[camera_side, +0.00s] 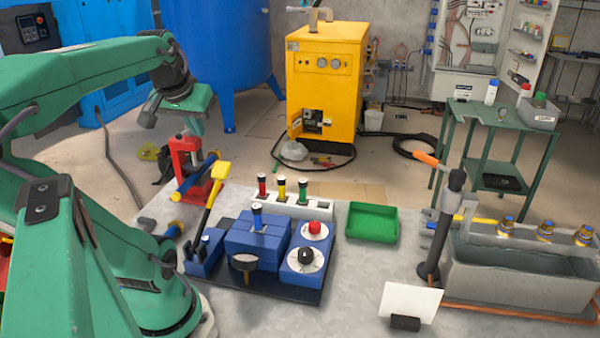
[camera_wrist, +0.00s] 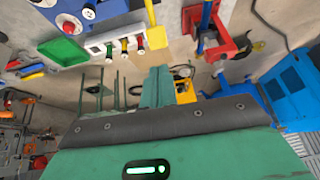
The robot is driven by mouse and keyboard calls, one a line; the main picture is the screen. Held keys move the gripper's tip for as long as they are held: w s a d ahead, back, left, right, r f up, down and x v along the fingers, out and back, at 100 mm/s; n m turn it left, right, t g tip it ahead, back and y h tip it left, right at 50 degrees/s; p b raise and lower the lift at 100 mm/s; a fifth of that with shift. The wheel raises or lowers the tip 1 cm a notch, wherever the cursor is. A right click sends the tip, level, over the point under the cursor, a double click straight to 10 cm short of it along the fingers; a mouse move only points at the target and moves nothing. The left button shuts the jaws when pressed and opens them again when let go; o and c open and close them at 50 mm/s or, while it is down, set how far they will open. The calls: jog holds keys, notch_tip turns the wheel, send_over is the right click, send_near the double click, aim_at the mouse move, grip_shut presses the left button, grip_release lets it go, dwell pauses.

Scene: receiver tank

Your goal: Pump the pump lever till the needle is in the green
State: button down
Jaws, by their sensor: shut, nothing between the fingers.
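The pump lever (camera_side: 213,193) is a dark bar with a yellow handle, leaning up and right from a blue base at the left of the blue unit (camera_side: 255,243). Its yellow handle also shows at the top of the wrist view (camera_wrist: 151,12). A small round gauge (camera_side: 244,263) sits at the front of the unit; its needle and any green zone are too small to read. My gripper (camera_side: 192,118) is shut and empty, above and left of the lever's handle and apart from it. In the wrist view my gripper's green fingers (camera_wrist: 157,86) show together.
A red stand (camera_side: 187,158) with a blue bar stands just behind the lever. Red, yellow and green handled pieces (camera_side: 281,188) stand in a white rack behind the unit. A green tray (camera_side: 372,222) and a grey trough (camera_side: 520,280) lie to the right.

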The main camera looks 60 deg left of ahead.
aim_at(223, 164)
jog(key=shift+w+d+x, duration=0.1)
jog(key=shift+x, duration=2.2)
jog(key=shift+w+d+x, duration=0.1)
jog(key=shift+x, duration=2.25)
jog(key=shift+w+d+x, duration=0.1)
jog(key=shift+x, duration=2.2)
jog(key=shift+f, duration=0.1)
jog(key=shift+a, duration=0.1)
jog(key=shift+w+a+f+g+h, duration=0.25)
jog(key=shift+w+a+f+h, duration=0.15)
jog(key=shift+f, duration=0.3)
jog(key=shift+w+a+f+g+h, duration=0.3)
jog(key=shift+f+h, duration=0.1)
jog(key=shift+f, duration=0.25)
jog(key=shift+w+a+f+g+h, duration=0.3)
jog(key=shift+w+f+h, duration=0.1)
jog(key=shift+f, duration=0.3)
jog(key=shift+w+a+f+g+h, duration=0.2)
jog(key=shift+f+g+h, duration=0.15)
jog(key=shift+f, duration=0.45)
jog(key=shift+w+a+f+g+h, duration=0.2)
jog(key=shift+f+h, duration=0.1)
jog(key=shift+f, duration=0.5)
jog(key=shift+w+a+f+g+h, duration=0.2)
jog(key=shift+f+g+h, duration=0.15)
jog(key=shift+f, duration=0.45)
